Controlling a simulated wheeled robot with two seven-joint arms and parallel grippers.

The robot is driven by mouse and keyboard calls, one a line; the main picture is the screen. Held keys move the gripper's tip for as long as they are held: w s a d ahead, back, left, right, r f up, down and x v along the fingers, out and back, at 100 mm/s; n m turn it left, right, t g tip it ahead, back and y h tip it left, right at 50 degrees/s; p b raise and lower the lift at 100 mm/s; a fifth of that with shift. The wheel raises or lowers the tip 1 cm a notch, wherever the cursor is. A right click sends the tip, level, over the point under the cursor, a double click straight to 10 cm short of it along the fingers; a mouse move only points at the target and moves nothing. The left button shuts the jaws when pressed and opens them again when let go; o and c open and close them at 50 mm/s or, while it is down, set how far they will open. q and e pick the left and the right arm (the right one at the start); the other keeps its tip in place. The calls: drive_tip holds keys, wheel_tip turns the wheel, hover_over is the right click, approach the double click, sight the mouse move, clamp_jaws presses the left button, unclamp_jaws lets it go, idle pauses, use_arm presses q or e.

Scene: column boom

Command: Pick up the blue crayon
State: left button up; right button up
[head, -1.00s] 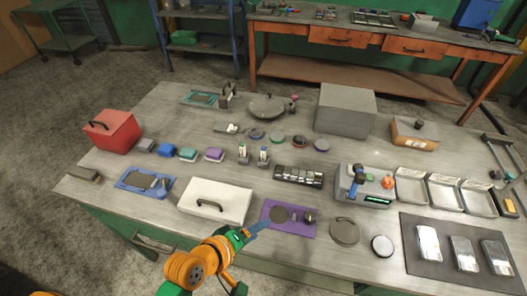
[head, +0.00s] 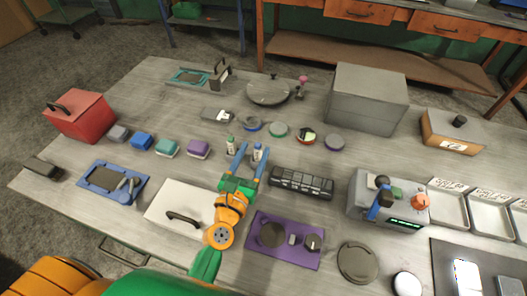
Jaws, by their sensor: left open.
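The blue crayon (head: 257,152) stands upright, small and white-and-blue, near the middle of the workbench. A similar green-marked one (head: 230,144) stands just to its left. My left gripper (head: 253,153) reaches in over the bench with blue fingers open. In the picture its fingertips lie on either side of the blue crayon; I cannot tell whether they touch it. The gripper hides the lower part of the crayon and its holder. My right gripper is not in view.
A black segmented tray (head: 301,183) lies close right of the gripper. A white case (head: 178,207) and a purple mat (head: 262,258) lie nearer me. Several round lids and coloured blocks surround the area. A large grey box (head: 366,97) stands behind right.

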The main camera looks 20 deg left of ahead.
sight(259, 143)
use_arm(q)
drive_tip(key=shift+f, duration=0.1)
drive_tip(key=w, duration=0.3)
drive_tip(key=w+p, duration=0.1)
drive_tip(key=w, duration=0.2)
drive_tip(key=shift+w+d+f, duration=0.1)
drive_tip(key=shift+w+f, duration=0.1)
drive_tip(key=shift+w, duration=0.2)
drive_tip(key=shift+s+r, duration=0.1)
drive_tip(key=shift+s, duration=0.05)
drive_tip(key=shift+c, duration=1.1)
clamp_jaws()
